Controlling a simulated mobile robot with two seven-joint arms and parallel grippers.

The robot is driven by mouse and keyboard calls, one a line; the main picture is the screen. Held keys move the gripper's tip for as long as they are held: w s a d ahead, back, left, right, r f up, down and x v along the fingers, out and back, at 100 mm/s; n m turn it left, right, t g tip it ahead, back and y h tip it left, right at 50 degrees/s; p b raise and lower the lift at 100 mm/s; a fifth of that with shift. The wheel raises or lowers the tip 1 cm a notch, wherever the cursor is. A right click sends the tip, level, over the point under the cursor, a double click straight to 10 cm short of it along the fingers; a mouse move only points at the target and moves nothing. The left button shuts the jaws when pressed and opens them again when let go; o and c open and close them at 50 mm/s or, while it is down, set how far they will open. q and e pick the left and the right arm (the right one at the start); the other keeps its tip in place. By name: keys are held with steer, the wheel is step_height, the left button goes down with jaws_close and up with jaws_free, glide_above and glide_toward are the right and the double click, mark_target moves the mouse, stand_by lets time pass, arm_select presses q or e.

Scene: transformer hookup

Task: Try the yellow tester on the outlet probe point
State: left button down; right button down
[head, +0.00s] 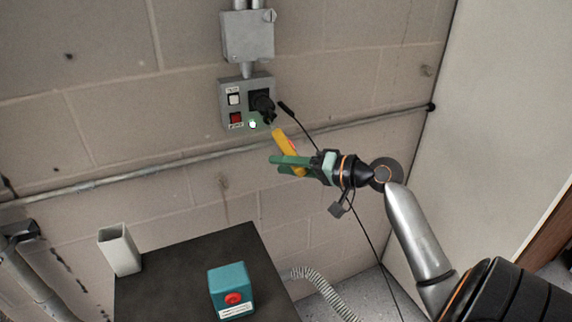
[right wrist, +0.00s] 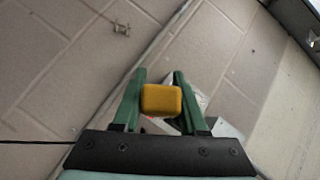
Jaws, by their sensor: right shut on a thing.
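The yellow tester (head: 282,143) is held in my right gripper (head: 288,165), whose green fingers are shut on it. It is tilted, with its upper end pointing up and left to the grey outlet panel (head: 226,105) on the wall. A small light (head: 253,124) glows at the panel's lower edge, close to the tester's upper end. I cannot tell whether the tester touches the panel. In the right wrist view the tester's blunt yellow end (right wrist: 161,99) sits between the two fingers and hides its far end. My left gripper is not in view.
The panel carries a white switch (head: 234,99), a red switch (head: 236,118) and a black plug (head: 262,102). A horizontal pipe (head: 120,178) runs below. A dark table (head: 180,285) holds a teal box with a red button (head: 232,289) and an open grey container (head: 119,250).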

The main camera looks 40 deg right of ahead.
stand_by(0.3)
steer(key=s+a+p, duration=0.1)
steer(key=s+a, duration=0.1)
steer(key=s, duration=0.4)
steer(key=shift+s, duration=0.3)
stand_by(0.4)
